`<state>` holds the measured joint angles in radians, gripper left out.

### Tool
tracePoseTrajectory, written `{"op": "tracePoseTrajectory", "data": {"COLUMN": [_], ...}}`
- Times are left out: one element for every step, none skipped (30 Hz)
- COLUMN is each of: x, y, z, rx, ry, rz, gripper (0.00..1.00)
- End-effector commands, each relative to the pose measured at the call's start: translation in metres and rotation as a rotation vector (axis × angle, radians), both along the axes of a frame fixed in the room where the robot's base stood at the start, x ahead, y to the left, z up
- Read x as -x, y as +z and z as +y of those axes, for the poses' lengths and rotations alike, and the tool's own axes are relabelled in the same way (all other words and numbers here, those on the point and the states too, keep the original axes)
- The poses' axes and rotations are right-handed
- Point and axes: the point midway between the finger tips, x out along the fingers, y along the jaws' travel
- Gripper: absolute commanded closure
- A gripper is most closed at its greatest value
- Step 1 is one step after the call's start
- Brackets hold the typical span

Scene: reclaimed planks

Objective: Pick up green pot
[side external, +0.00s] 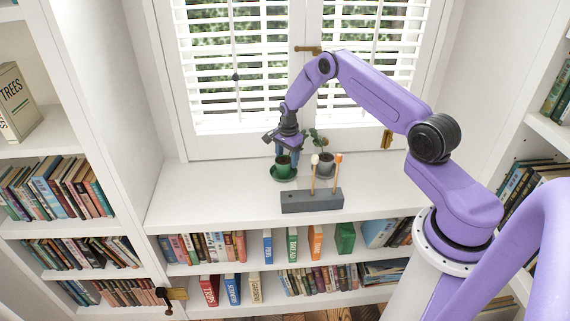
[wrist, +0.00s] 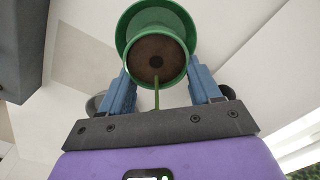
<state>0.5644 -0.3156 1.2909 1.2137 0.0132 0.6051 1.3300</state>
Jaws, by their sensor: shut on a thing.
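The green pot (side external: 283,167) stands on the white window ledge, with dark soil inside and a thin green stem. In the wrist view the green pot (wrist: 157,30) shows from above, with a wider green saucer (wrist: 126,34) beneath it. The saucer (side external: 275,174) also shows in the side view. My gripper (side external: 287,155) points down over the pot. In the wrist view the blue fingers of my gripper (wrist: 160,84) are shut on the pot, one on each side of its rim. Whether the pot touches the saucer is unclear.
A dark grey block (side external: 312,201) with two upright round-topped sticks is in front. The shuttered window (side external: 240,75) is close behind. The ledge (side external: 205,195) is clear on the left.

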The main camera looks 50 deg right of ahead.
Motion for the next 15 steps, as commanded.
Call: {"op": "tracePoseTrajectory", "data": {"x": [-0.001,-0.001,-0.001,-0.001,-0.002,-0.002,-0.002,-0.002,-0.002,-0.002,-0.002,-0.001,-0.002,-0.002,-0.002], "y": [0.002,0.004,0.007,0.01,0.014,0.019,0.024,0.029,0.037,0.042,0.048,0.054,0.06,0.065,0.072], "z": [0.0,0.0,0.0,0.0,0.0,0.0,0.0,0.0,0.0,0.0,-0.001,0.0,0.0,0.0,0.0], "rx": [0.0,0.0,0.001,0.001,0.001,0.001,0.001,0.001,0.001,0.001,0.001,0.001,0.001,0.001,0.001], "ry": [0.0,0.0,0.0,0.0,0.0,0.001,0.001,0.001,0.0,0.0,0.0,0.0,0.0,0.001,0.001], "rz": [-0.002,-0.002,-0.003,-0.004,-0.004,-0.004,-0.005,-0.005,-0.005,-0.005,-0.006,-0.005,-0.006,-0.005,-0.005], "gripper": [0.86,0.86,0.86,0.86,0.86,0.86,0.86,0.86,0.86,0.86,0.86,0.86,0.86,0.86,0.86]}}
